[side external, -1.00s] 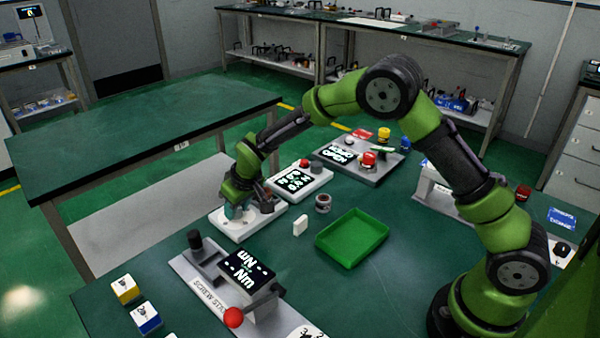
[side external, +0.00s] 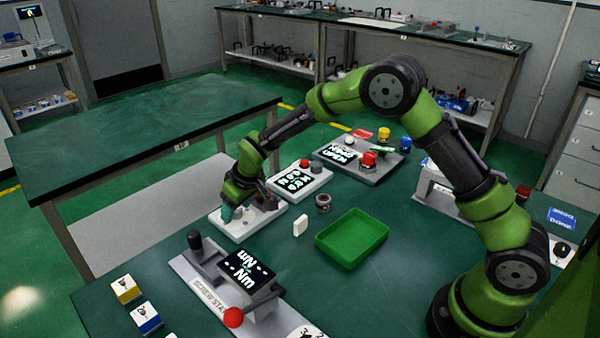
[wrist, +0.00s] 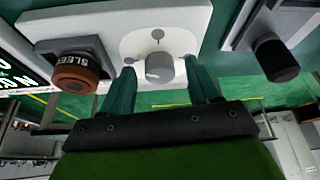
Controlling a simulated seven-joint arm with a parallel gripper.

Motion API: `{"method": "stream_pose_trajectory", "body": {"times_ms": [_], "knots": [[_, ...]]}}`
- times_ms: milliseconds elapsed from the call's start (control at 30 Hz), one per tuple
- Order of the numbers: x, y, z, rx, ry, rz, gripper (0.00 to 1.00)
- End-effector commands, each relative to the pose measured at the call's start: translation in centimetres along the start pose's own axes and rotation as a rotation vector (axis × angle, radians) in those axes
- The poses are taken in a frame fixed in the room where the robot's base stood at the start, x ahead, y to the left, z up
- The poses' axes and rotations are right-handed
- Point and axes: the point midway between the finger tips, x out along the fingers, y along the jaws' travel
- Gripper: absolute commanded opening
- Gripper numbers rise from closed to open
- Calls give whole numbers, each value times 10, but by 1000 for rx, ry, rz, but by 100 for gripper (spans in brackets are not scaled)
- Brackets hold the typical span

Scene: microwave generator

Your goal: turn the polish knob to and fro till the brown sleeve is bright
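The polish knob (wrist: 160,67) is a grey round knob on a white plate (wrist: 195,17), seen in the wrist view with small grey marks around it. The brown sleeve (wrist: 78,80) stands left of the knob on the same plate, looking dark brown and dull below a dark part lettered "SLEE". My gripper (wrist: 163,72) is open, with one teal finger on each side of the knob and a visible gap on both sides. In the side view my gripper (side external: 238,210) is low over the plate (side external: 237,229) and hides the knob.
A dark cylinder (wrist: 275,60) on a grey base stands right of the plate in the wrist view. In the side view, a small white block (side external: 300,226), a round piece (side external: 323,203) and a green tray (side external: 352,238) lie right of the plate. The screw station (side external: 205,288) stands in front.

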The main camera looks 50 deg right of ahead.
Motion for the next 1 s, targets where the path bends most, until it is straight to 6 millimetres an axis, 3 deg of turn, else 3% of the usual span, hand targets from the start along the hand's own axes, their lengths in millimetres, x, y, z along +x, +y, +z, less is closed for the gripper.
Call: {"method": "stream_pose_trajectory", "body": {"times_ms": [233,367,800,1000], "knots": [[-3,0,0,0,1,0,61],[-17,0,-1,0,4,0,61],[-120,0,-1,0,5,0,61],[-154,0,-1,-1,3,0,61]]}}
